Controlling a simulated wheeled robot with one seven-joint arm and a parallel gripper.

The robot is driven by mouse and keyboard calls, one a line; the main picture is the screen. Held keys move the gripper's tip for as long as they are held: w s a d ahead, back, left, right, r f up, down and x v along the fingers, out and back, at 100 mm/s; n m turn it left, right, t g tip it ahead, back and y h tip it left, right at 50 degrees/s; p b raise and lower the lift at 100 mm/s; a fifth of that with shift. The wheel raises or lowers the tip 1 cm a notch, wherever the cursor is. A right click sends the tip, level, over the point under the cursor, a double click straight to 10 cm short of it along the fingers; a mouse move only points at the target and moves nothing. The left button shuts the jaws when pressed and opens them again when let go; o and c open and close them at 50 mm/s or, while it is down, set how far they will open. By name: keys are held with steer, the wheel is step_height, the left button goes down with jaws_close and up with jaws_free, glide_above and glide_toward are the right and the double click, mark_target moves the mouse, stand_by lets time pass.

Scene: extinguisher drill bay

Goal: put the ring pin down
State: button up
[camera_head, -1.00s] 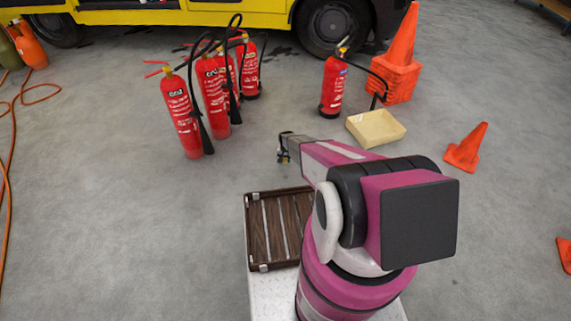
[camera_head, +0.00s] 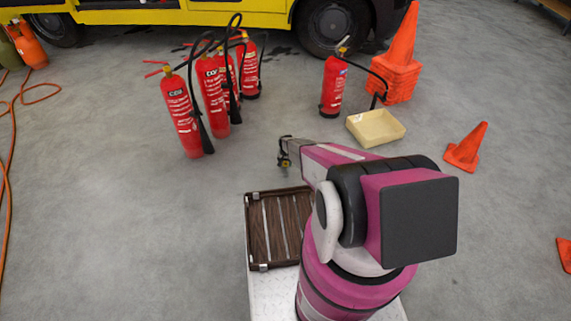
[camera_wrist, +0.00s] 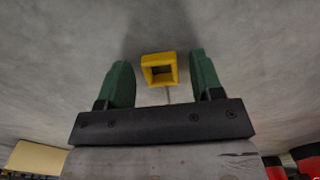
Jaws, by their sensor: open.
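My gripper (camera_wrist: 160,82) is open, with its two green fingers spread apart in the wrist view. A small yellow square ring (camera_wrist: 159,69), which looks like the ring pin, shows between the fingertips with a gap on each side. A thin pale shaft shows just below it. In the head view, my gripper (camera_head: 285,152) is out over the grey floor, and a small yellowish spot (camera_head: 285,168) shows just under it. I cannot tell whether the ring pin touches the floor.
A cream tray (camera_head: 366,137) lies right of my gripper, with a lone extinguisher (camera_head: 331,90) behind it. Several red extinguishers (camera_head: 180,112) stand to the left. Orange cones (camera_head: 466,148) are at right. A wooden slatted rack (camera_head: 257,228) is in front.

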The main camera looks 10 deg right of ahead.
mark_target(286, 163)
steer(key=shift+r, duration=0.1)
step_height(286, 163, up, 12)
steer(key=s+r+n, duration=0.1)
steer(key=s+r, duration=1.6)
steer(key=r, duration=0.4)
steer(key=s+r+n, duration=0.2)
steer(key=s+r, duration=1.5)
steer(key=r, duration=0.4)
steer(key=shift+s+d+r+n, duration=0.2)
steer(key=shift+d+n, duration=0.1)
steer(key=shift+d, duration=0.15)
